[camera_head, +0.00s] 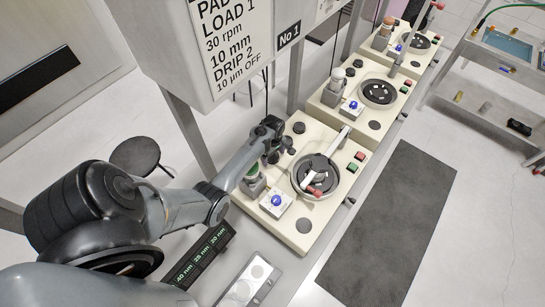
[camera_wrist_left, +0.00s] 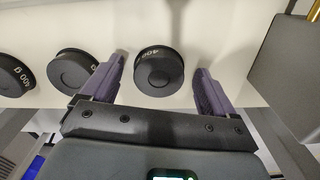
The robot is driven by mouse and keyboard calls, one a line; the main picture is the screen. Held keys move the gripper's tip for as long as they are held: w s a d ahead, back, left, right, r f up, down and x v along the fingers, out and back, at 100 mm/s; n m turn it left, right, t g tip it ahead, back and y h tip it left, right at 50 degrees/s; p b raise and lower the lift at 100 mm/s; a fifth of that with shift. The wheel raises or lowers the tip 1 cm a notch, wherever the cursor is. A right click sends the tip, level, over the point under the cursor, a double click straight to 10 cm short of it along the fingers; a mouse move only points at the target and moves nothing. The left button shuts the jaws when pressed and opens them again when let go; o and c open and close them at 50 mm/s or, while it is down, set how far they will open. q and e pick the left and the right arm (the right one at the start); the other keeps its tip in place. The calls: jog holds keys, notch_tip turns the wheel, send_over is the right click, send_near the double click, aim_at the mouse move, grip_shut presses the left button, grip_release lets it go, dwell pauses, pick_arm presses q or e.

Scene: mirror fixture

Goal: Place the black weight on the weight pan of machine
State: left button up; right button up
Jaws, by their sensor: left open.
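A round black weight (camera_wrist_left: 160,68) with a white "400" marking stands on a pale surface in the left wrist view. My left gripper (camera_wrist_left: 158,80) is open, with one purple finger on each side of this weight and visible gaps at both sides. In the head view my left gripper (camera_head: 270,137) is over the back left part of the nearest machine (camera_head: 318,222), and I cannot make out the weight beneath it. The machine carries a round bowl (camera_head: 294,176) with a pale bar (camera_head: 337,143) across it. I cannot tell which part is the weight pan. My right gripper is not in view.
More black weights, one (camera_wrist_left: 73,71) and another (camera_wrist_left: 12,76), stand left of the fingers. A dark block (camera_wrist_left: 285,55) is at the right. A green-topped bottle (camera_head: 253,174) and a white box with a blue button (camera_head: 277,202) stand on the machine. More machines line up behind.

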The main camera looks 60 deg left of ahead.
pick_arm(q)
jog(key=c, duration=1.6)
jog(key=shift+r, duration=0.15)
